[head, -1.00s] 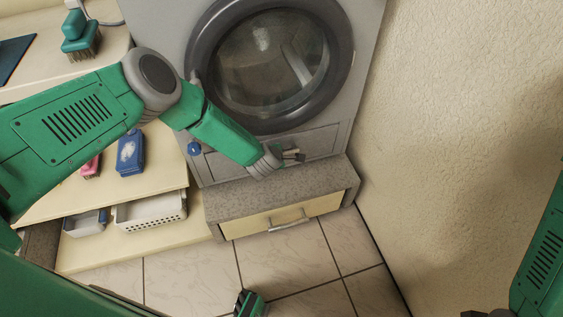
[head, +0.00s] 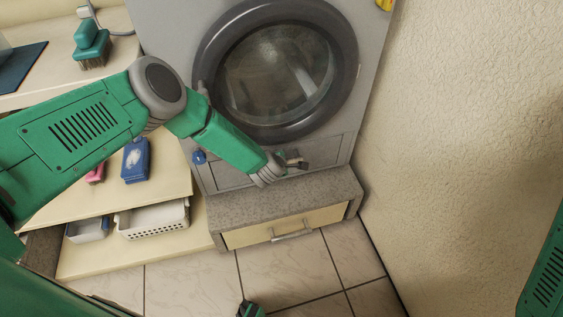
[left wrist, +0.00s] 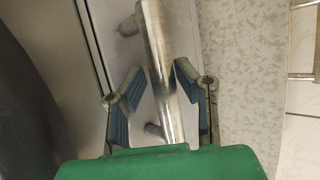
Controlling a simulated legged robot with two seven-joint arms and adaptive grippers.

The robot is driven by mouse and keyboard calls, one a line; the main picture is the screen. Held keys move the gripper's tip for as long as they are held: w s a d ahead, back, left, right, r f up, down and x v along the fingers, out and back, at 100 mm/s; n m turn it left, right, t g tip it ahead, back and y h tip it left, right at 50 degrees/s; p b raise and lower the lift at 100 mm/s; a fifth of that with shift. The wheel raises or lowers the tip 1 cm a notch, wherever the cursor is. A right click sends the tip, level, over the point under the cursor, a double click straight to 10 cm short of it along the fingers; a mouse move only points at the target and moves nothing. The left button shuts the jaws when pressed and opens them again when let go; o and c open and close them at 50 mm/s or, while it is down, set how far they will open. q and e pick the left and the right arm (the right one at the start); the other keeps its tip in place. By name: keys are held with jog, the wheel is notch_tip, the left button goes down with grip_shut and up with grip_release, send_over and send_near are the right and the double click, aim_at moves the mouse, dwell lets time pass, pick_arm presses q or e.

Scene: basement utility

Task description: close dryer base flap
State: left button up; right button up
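The dryer base flap (head: 325,150) is the grey panel low on the dryer front, below the round door. In the head view it looks close to flush with the dryer body, and my left arm covers part of it. My left gripper (head: 297,160) is at this panel. In the left wrist view, the flap's metal bar handle (left wrist: 160,70) runs between the open fingers of my left gripper (left wrist: 155,80), one finger on each side, with gaps showing. A dark seam shows along the panel's edge there. Only my right arm shows at the right edge; its gripper is out of view.
The dryer (head: 375,60) stands on a speckled plinth (head: 225,212) with a beige drawer (head: 260,233) below. A textured wall (head: 470,130) is close on the right. Tiled floor in front is mostly clear.

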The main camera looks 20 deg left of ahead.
pick_arm(q)
jog(key=v, duration=1.1)
jog(key=shift+s+r, duration=0.25)
jog(key=shift+s, duration=0.05)
